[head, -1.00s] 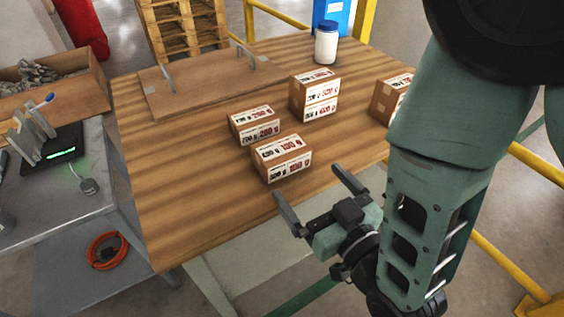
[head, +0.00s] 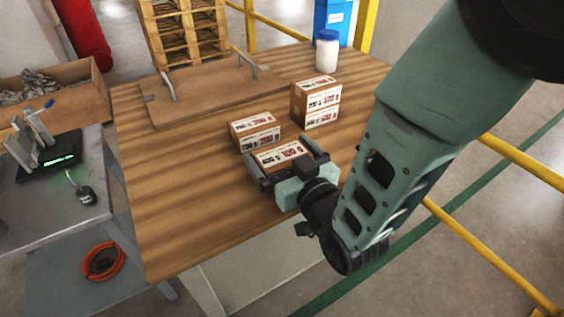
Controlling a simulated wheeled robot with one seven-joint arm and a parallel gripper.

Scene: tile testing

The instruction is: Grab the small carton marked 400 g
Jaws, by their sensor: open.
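Several small brown cartons with white labels and red and black print stand on the wooden table. The front carton (head: 280,154) is between the spread fingers of my gripper (head: 283,162), one finger at its left side and one at its right. Whether the fingers touch it is not clear. My gripper hides its near face. A low carton (head: 254,131) stands just behind it to the left, and a taller carton (head: 316,102) stands behind to the right. The print is too small to tell surely which carton reads 400 g.
The wooden table (head: 190,215) is clear at the front left. A board with two handles (head: 205,97) lies at the back, and a white jar (head: 326,52) stands at the back right. A scale (head: 45,150) is on the grey bench at left.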

